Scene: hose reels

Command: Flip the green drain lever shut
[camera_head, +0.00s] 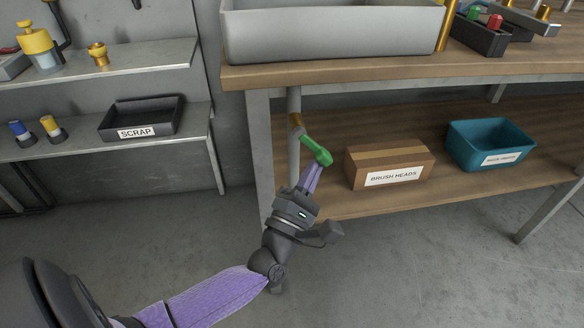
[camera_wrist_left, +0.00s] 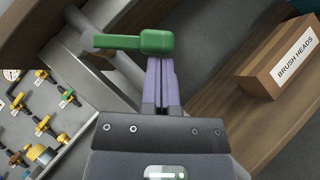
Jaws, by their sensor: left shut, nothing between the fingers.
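In the left wrist view, the lever (camera_wrist_left: 134,42) lies across the tips of the closed fingers (camera_wrist_left: 161,70). The tips are at or just under its thick end; I cannot tell whether they touch. My right gripper is not in view.
A cardboard box (camera_head: 388,164) labelled BRUSH HEADS and a teal bin (camera_head: 490,146) stand on the lower shelf to the right. A grey sink (camera_head: 332,32) is above. A bench leg (camera_head: 259,150) stands just left of the pipe. A SCRAP tray (camera_head: 142,117) is on the left shelf.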

